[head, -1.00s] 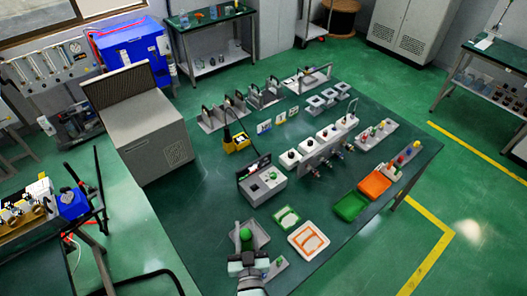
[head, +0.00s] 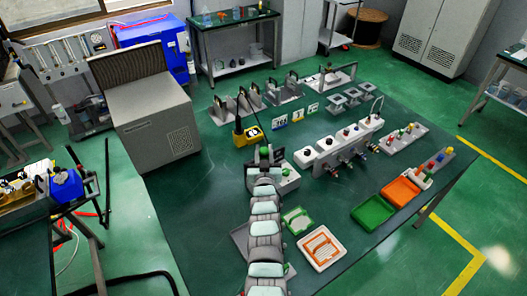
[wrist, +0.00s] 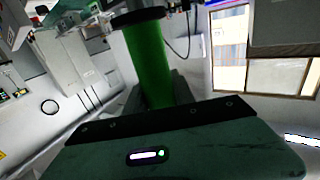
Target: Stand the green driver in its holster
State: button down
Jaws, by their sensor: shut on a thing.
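My gripper (head: 264,153) is above the grey control box (head: 288,180), with my arm stretched over the table from the front edge. In the wrist view the green driver (wrist: 148,62) is a thick green cylinder with a dark band near its upper end in the picture. My gripper is shut on it. In the head view only a small green spot shows at the gripper, and the driver's tip is hidden. A grey tray (head: 240,238) is partly hidden behind my arm. I cannot tell which fixture is the holster.
White modules (head: 340,145) with black knobs stand right of my gripper. A yellow-black device (head: 250,136) stands close behind it. A green tray (head: 373,213), an orange tray (head: 400,190) and an orange-framed white tray (head: 322,248) lie nearer the front. Grey stands line the back.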

jog(key=w+f+b, duration=0.3)
jog(key=f+b, duration=0.1)
jog(key=b, duration=0.3)
jog(key=shift+w+f, duration=0.4)
dwell(0.5)
jog(key=shift+s+f+b, duration=0.1)
jog(key=shift+f+b, duration=0.25)
dwell(0.5)
jog(key=shift+f+b, duration=2.1)
jog(key=shift+f, duration=0.45)
jog(key=shift+f+b, duration=0.4)
jog(key=shift+b, duration=0.1)
jog(key=shift+f, duration=0.2)
jog(key=c, duration=1)
grip_release()
